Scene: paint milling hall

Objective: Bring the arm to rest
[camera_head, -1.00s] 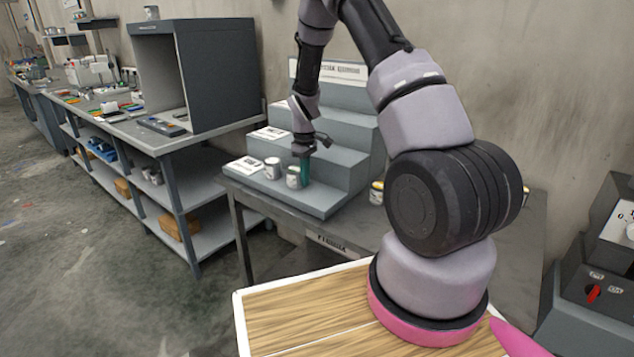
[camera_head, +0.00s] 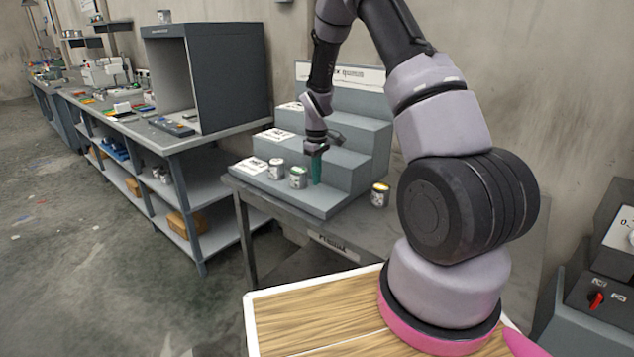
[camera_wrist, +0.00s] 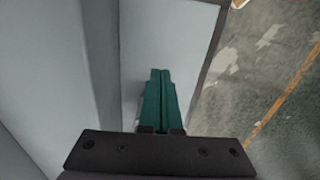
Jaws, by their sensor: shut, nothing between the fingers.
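My gripper (camera_head: 317,168) has green fingers and points down over the lowest step of the grey stepped rack (camera_head: 335,200). The green fingers also show in the wrist view (camera_wrist: 160,98), lying side by side with nothing between them. A can with a green top (camera_head: 298,177) stands on the lowest step just left of the fingers. The gap between can and fingers is too small to tell. My arm is bent, reaching up and over from its base toward the rack.
Another small can (camera_head: 275,169) stands further left on the same step. A can with a yellow top (camera_head: 380,195) stands on the dark table (camera_head: 400,222) right of the rack. A long workbench (camera_head: 190,140) with a grey booth (camera_head: 210,75) runs along the left. Open floor lies at front left.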

